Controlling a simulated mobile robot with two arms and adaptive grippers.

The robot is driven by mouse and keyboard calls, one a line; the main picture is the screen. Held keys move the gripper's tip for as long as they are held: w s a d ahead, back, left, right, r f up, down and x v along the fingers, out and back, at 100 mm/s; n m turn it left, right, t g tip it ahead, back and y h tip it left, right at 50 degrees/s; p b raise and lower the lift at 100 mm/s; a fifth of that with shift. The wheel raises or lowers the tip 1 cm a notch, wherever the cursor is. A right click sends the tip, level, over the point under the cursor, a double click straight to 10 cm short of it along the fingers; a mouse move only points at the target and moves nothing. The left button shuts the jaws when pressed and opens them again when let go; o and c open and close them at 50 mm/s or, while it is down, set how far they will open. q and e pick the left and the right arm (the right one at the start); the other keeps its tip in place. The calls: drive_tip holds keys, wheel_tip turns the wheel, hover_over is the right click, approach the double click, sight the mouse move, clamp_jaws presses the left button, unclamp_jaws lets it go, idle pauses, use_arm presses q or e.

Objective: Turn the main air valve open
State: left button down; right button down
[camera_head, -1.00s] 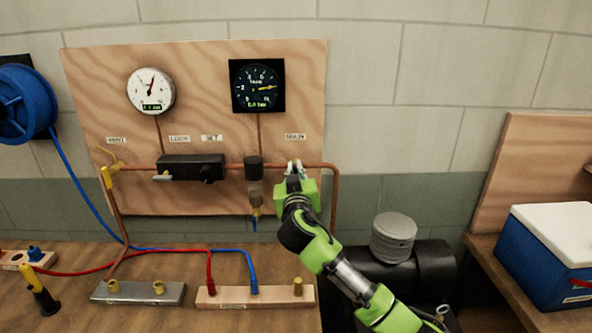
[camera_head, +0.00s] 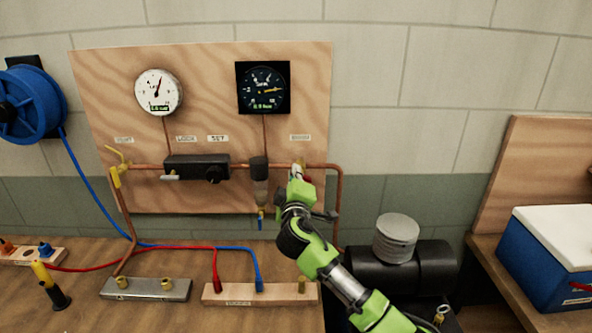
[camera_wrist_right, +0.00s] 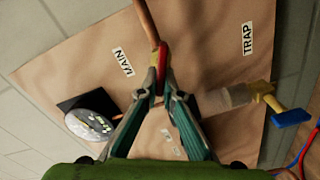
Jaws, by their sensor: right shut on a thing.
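The main air valve's red handle (camera_wrist_right: 162,62) shows in the right wrist view, on the copper pipe beside the MAIN label (camera_wrist_right: 123,62). My right gripper (camera_wrist_right: 160,85) is shut on this red handle, with the fingertips meeting around it. In the head view my right gripper (camera_head: 297,176) reaches up to the copper pipe (camera_head: 318,166) below the MAIN label (camera_head: 300,138) and hides most of the valve. The handle's exact angle to the pipe is hard to tell. My left gripper is not in view.
The wooden board carries a white gauge (camera_head: 158,92), a dark gauge (camera_head: 263,88), a black regulator (camera_head: 197,167) and a trap with a blue lever (camera_head: 260,222). Hoses and manifolds lie on the bench below. A black compressor (camera_head: 400,270) stands beneath my right arm.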

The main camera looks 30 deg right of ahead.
drive_tip(key=n+p, duration=0.1)
drive_tip(key=n, duration=0.3)
drive_tip(key=shift+f+n+p, duration=0.35)
drive_tip(key=shift+n+p, duration=0.05)
idle(0.4)
drive_tip(key=c, duration=2.2)
unclamp_jaws()
drive_tip(key=shift+f, duration=0.1)
drive_tip(key=v, duration=1.2)
drive_tip(key=shift+f, duration=0.1)
